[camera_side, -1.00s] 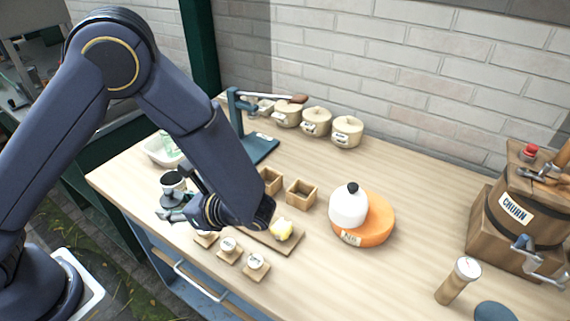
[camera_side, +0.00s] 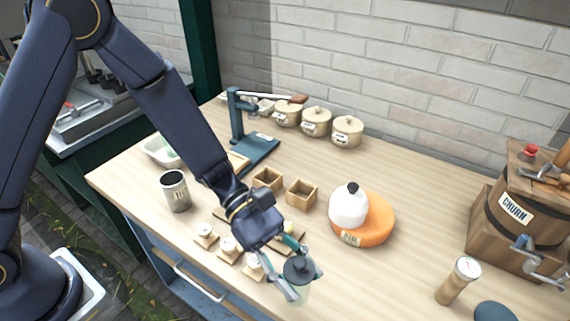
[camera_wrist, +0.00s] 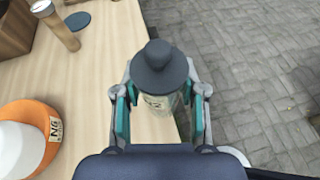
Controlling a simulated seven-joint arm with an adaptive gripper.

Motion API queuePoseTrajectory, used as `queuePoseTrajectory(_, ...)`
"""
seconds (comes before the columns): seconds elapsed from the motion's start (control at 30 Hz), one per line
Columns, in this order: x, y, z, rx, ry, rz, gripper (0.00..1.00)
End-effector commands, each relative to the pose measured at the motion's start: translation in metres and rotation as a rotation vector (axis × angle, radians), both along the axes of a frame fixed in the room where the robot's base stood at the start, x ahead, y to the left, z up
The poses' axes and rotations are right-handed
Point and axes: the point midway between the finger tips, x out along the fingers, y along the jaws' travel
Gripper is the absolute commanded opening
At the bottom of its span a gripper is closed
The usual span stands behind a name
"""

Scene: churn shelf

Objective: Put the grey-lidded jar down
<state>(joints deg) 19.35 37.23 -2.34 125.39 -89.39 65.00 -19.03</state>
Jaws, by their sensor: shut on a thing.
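The grey-lidded jar (camera_side: 299,272) is a clear, greenish jar with a dark grey knobbed lid and a label. My gripper (camera_side: 296,277) is shut on it, with a finger on each side. In the wrist view the jar (camera_wrist: 160,78) is upright between the teal finger pads (camera_wrist: 158,108), its lid towards the camera. The jar is at the front edge of the wooden table (camera_side: 380,285). In the wrist view, paving shows beside and beyond it. I cannot tell whether its base touches the table.
An orange disc (camera_side: 378,222) with a white, black-knobbed vessel (camera_side: 348,205) stands behind the jar. A dial-topped wooden cylinder (camera_side: 458,281) and a churn (camera_side: 512,215) are at right. The table between has free room.

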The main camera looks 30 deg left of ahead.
Motion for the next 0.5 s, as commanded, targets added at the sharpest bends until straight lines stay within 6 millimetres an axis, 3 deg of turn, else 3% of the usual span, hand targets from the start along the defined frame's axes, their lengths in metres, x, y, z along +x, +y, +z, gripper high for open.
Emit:
queuePoseTrajectory(0.1, 0.034, 0.001, 0.005, 0.0, -0.002, 0.163, 0.0)
queuePoseTrajectory(0.2, 0.049, 0.009, 0.001, 0.0, 0.002, 0.228, 0.0)
queuePoseTrajectory(0.5, 0.054, 0.015, -0.042, -0.001, 0.0, 0.243, 0.0)
